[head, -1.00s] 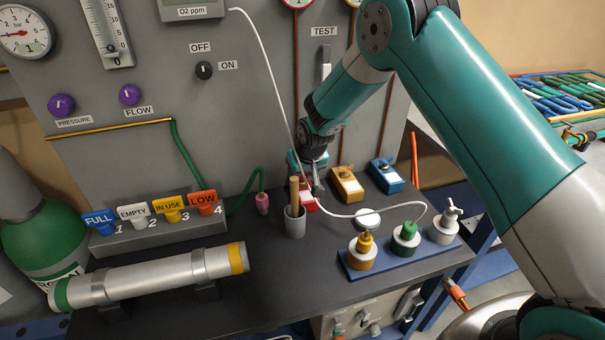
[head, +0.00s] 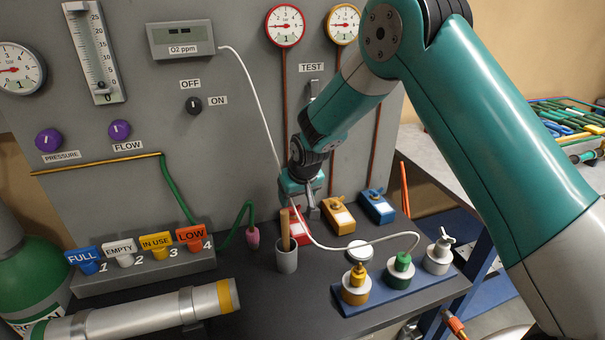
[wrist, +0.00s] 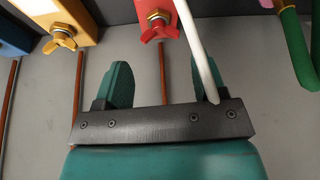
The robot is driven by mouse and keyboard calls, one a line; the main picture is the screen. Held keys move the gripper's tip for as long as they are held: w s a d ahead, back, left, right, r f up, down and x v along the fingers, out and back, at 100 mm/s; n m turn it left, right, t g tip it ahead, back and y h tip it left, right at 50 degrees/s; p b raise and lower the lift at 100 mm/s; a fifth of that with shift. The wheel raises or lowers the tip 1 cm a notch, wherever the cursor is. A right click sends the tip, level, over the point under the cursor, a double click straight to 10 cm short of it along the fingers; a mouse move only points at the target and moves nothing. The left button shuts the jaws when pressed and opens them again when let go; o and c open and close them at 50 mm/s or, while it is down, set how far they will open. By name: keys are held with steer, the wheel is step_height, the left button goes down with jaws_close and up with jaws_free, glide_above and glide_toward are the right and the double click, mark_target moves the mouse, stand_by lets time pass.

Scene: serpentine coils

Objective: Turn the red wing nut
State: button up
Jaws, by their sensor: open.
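My gripper (wrist: 162,70) is open and empty. Its two teal fingers lie either side of the line to the wing nut, which is beyond the fingertips and apart from them. In the head view my gripper (head: 310,207) is just above the red block.
A white cable (wrist: 194,40) crosses close by the right finger. A yellow block (head: 338,220) and a blue block (head: 377,207), each with a wing nut, stand to the right. A grey cup (head: 287,256) with a wooden handle stands in front. A grey panel rises behind.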

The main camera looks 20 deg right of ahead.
steer(key=b+v, duration=0.1)
steer(key=v, duration=1.1)
steer(key=shift+r, duration=0.3)
steer(key=s+a+r+n+g+y, duration=0.1)
steer(key=s+r+n, duration=0.1)
steer(key=s, duration=0.9)
steer(key=s+a+r+n+g+y, duration=0.1)
steer(key=s+a+r+n+g, duration=0.1)
steer(key=s, duration=0.8)
steer(key=s+a+r+n+g+y, duration=0.1)
steer(key=s+a+r, duration=0.1)
steer(key=s, duration=0.9)
steer(key=shift+s+a+n+g+y, duration=0.15)
steer(key=shift+s+n+g+y, duration=0.15)
steer(key=shift+s+n, duration=0.1)
steer(key=shift+w, duration=0.1)
